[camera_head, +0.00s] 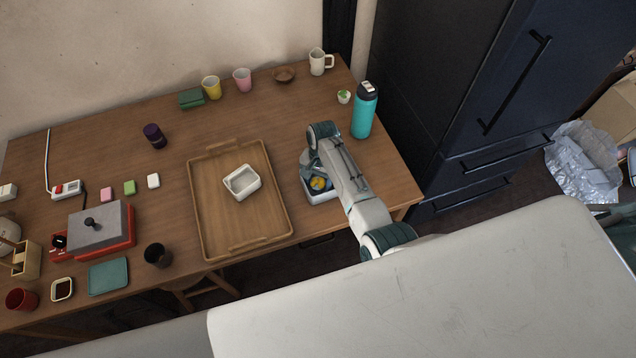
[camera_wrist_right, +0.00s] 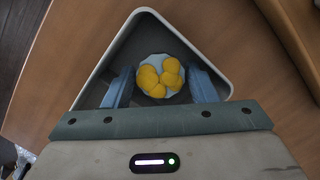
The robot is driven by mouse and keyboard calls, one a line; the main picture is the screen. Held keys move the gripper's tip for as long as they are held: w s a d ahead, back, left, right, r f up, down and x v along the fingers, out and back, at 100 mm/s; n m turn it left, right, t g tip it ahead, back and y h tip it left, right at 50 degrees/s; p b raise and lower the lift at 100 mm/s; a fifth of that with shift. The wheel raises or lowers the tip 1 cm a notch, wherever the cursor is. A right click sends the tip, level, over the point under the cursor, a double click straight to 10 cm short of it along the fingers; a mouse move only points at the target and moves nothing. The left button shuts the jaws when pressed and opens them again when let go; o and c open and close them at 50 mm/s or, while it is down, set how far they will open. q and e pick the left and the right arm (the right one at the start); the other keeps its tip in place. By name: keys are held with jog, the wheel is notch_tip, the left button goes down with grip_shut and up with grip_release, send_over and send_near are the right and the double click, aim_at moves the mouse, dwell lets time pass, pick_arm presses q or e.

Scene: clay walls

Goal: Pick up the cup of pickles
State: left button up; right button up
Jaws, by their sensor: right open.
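A small pale cup with yellow pieces that look like pickles (camera_wrist_right: 160,76) sits inside a white-rimmed box in the right wrist view. The yellow pieces also show in the head view (camera_head: 318,184), partly covered by my right arm. My right gripper (camera_wrist_right: 161,86) is open, with its two blue fingers on the left and right sides of the cup. I cannot tell whether the fingers touch it. My left gripper is not in view.
The box (camera_head: 324,199) stands near the table's front right edge. Left of it is a wooden tray (camera_head: 215,225) holding a white dish (camera_head: 242,182). A teal bottle (camera_head: 363,115) and a small white cup with green contents (camera_head: 344,96) stand behind. The far-right cabinet (camera_head: 440,80) is close.

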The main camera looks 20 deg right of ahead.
jog(key=c, duration=0.7)
